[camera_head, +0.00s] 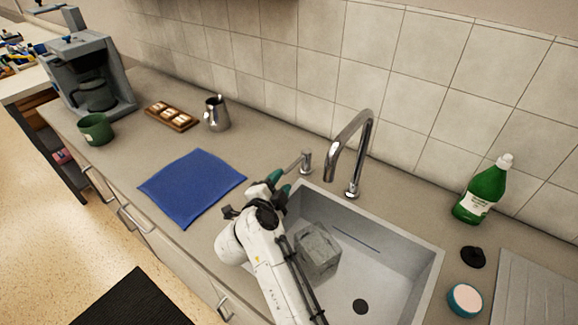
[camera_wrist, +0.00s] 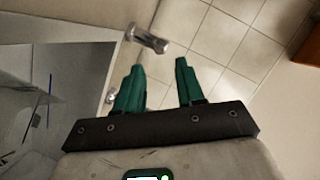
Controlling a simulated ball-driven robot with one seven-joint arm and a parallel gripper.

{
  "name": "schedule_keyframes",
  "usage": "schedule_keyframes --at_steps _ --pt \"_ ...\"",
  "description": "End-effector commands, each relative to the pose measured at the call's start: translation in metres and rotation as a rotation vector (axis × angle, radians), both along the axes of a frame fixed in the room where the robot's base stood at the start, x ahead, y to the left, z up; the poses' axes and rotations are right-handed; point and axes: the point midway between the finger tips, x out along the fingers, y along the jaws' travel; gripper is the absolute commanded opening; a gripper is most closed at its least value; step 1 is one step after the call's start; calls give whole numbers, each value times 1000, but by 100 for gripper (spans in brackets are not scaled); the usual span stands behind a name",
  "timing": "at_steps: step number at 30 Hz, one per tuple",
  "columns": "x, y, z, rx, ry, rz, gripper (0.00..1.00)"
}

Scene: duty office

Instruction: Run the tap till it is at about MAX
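The chrome tap (camera_head: 365,135) arches over the back of the sink, and I cannot make out water below its spout. Its lever (camera_head: 305,160) stands left of the spout; a chrome part, probably this lever, shows just ahead of my fingers in the wrist view (camera_wrist: 148,40). A clear, greyish container (camera_head: 318,250) sits in the sink under the spout, partly behind my arm. I cannot read its MAX mark or water level. My gripper (camera_head: 276,182) is near the lever's left end, with its green fingers (camera_wrist: 158,82) apart and nothing between them.
The grey sink (camera_head: 425,262) has a drain at front right. A blue cloth (camera_head: 190,185) lies left of my gripper. A green bottle (camera_head: 482,190), black stopper (camera_head: 473,257) and round sponge (camera_head: 465,299) stand right. A metal jug (camera_head: 217,115) is near the wall.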

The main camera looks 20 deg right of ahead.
Motion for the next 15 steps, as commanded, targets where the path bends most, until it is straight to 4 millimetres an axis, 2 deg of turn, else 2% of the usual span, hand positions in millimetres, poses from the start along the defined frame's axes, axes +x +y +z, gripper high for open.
schedule_keyframes --at_steps 9,15 --pt "44 -36 -12 -1 1 -4 38" --pt "64 -51 -18 -2 1 0 38"
